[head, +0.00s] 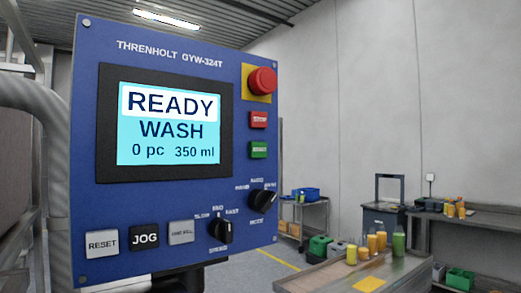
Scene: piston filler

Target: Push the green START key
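The green START key (259,150) is on the right side of the blue control panel (205,65), below a red key (258,120). Its lettering is too small to read. The screen (169,125) reads READY, WASH, 0 pc and 350 ml. Neither of my grippers shows in the head view, and nothing covers the green key.
A red mushroom button (262,81) is above the keys. Two black selector knobs (220,229) and RESET (102,243) and JOG (144,237) keys are lower down. A grey pipe (50,130) runs at the left. A table (335,272) with bottles stands at lower right.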

